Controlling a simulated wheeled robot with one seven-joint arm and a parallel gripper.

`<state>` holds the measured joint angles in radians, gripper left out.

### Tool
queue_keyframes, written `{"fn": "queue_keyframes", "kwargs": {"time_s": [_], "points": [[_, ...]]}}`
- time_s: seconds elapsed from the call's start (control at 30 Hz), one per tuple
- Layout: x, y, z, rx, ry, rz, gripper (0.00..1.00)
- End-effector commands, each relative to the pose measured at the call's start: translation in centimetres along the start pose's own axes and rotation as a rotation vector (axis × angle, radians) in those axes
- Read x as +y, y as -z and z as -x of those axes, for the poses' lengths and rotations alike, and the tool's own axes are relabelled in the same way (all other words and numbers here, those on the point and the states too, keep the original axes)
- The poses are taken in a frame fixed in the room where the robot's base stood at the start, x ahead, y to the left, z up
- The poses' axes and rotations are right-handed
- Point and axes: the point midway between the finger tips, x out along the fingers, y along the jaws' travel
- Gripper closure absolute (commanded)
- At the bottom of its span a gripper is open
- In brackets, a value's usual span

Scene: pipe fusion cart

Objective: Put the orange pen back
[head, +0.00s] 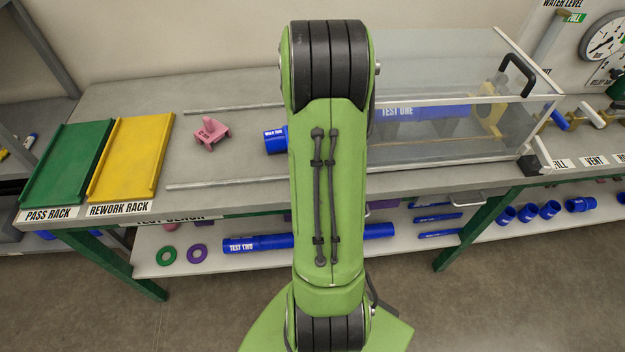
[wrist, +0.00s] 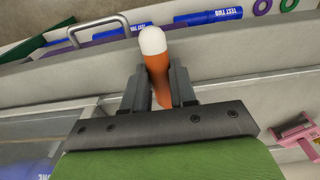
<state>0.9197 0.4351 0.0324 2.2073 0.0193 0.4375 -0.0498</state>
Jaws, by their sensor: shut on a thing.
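The orange pen (wrist: 158,75) shows in the wrist view. It has an orange body and a rounded white end that points away from my gripper. My gripper (wrist: 160,92) is shut on the pen, with one dark finger on each side of its body. Grey bench surface shows around and behind the pen. In the head view my green arm hides the gripper and the pen. I cannot tell a holder for the pen in either view.
A green pass rack (head: 68,160), a yellow rework rack (head: 130,158) and a pink fixture (head: 210,132) are on the left of the bench. A clear enclosure (head: 450,90) stands at right. Blue pipes (head: 260,243) lie on the lower shelf. Bare bench shows between the rails.

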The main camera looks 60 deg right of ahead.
Motion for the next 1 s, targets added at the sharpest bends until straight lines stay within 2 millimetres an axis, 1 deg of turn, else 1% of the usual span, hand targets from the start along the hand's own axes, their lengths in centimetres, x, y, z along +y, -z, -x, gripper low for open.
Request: {"fn": "queue_keyframes", "kwargs": {"time_s": [0.1,0.23,0.27,0.4,0.43,0.67,0.77,0.87,1.0], "points": [[0.0,0.0,-0.5,0.000,0.000,0.000,1.00],[0.0,0.0,-0.7,0.000,0.000,0.000,1.00],[0.0,0.0,-0.6,0.000,0.000,0.000,0.72],[0.0,0.0,-0.6,0.000,0.000,0.000,0.51],[0.0,0.0,-0.6,0.000,0.000,0.000,0.48],[0.0,0.0,-0.5,0.000,0.000,0.000,0.48],[0.0,0.0,0.0,0.000,0.000,0.000,0.48],[0.0,0.1,1.7,0.003,0.000,0.000,0.48],[0.0,0.2,5.7,0.007,-0.001,0.001,0.48]]}}
